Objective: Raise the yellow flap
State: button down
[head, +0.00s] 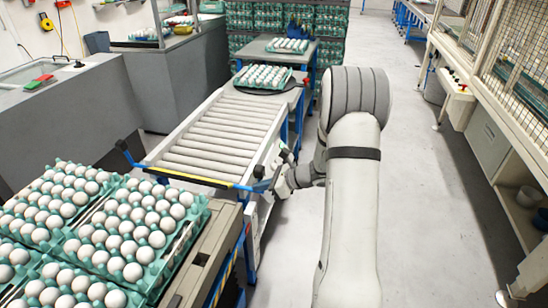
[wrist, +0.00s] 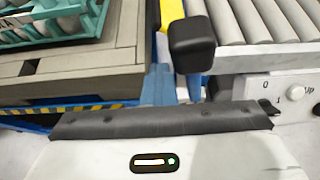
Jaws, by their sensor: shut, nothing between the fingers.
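The yellow flap (head: 190,177) shows as a narrow yellow strip with a dark edge, lying low across the near end of the roller conveyor. Blue brackets with black grips are at its left end (head: 122,146) and right end (head: 259,172). My gripper (head: 270,187) is shut and empty, close beside the right bracket. I cannot tell if it touches it. In the wrist view part of the yellow flap (wrist: 171,13) shows behind a black block-shaped grip (wrist: 192,45).
Egg trays (head: 206,217) stand on a table (head: 205,255) at the near left. The roller conveyor (head: 220,130) has bare rollers, with another egg tray (head: 287,76) at its far end. A control panel (wrist: 285,90) is on the conveyor's side. Open floor (head: 430,200) lies to the right.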

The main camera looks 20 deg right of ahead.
jog(key=w+d, duration=0.4)
jog(key=w, duration=0.1)
jog(key=shift+w+p, duration=0.2)
jog(key=shift+p, duration=0.25)
jog(key=s+d, duration=0.6)
jog(key=s, duration=0.1)
jog(key=shift+s+d, duration=0.3)
jog(key=shift+d, duration=0.1)
dwell(0.4)
